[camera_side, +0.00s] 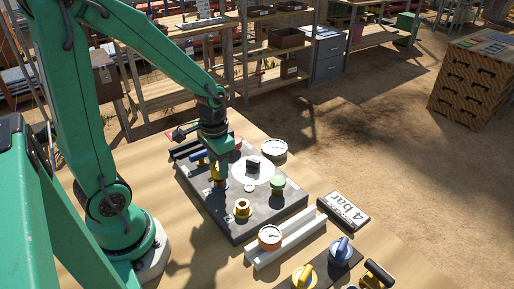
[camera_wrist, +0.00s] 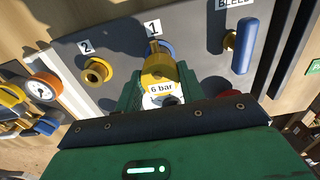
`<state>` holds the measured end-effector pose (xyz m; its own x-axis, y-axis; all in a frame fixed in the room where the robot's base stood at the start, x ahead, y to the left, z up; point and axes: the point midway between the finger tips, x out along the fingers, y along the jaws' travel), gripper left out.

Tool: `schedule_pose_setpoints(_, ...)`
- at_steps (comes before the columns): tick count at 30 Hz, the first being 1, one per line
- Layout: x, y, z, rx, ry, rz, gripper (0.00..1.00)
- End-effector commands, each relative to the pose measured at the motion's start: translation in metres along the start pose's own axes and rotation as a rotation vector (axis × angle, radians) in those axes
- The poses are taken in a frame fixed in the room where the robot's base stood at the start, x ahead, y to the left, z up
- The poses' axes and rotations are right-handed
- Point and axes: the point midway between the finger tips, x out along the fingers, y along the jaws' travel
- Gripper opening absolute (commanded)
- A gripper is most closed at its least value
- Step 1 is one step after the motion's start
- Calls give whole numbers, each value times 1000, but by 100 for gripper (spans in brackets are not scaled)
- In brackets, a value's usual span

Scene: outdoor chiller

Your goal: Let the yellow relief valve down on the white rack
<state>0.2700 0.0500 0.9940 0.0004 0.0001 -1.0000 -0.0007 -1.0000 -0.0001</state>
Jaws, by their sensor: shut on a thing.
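The yellow relief valve (camera_wrist: 160,72), marked "6 bar", is between the two green fingers of my gripper (camera_wrist: 160,92) in the wrist view. My gripper is shut on it. In the side view my gripper (camera_side: 215,160) points down over the left part of the dark grey panel (camera_side: 230,228), and the valve is largely hidden. The valve is at the port marked 1, with a blue ring (camera_wrist: 168,48) behind it. I cannot tell whether it touches the port. The white rack (camera_side: 262,258) is a long rail in front of the panel, with an orange-rimmed gauge (camera_side: 270,237) on it.
The panel carries an open brass port (camera_side: 242,208) marked 2, a green knob (camera_side: 277,184) and a blue bleed handle (camera_wrist: 246,42). A "4 bar" plate (camera_side: 344,210) lies right of the rack. Another yellow valve (camera_side: 304,277) and a blue valve (camera_side: 341,250) stand nearer the camera.

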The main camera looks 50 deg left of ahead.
Motion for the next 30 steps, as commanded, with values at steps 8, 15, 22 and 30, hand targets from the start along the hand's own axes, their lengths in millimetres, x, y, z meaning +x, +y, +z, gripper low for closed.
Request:
schedule_pose_setpoints(8,-4,0,0,0,1,0,0)
schedule_pose_setpoints(15,-8,0,0,0,1,0,0)
schedule_pose_setpoints(22,-10,0,0,0,0,0,0)
schedule_pose_setpoints(30,-11,0,0,0,1,0,0)
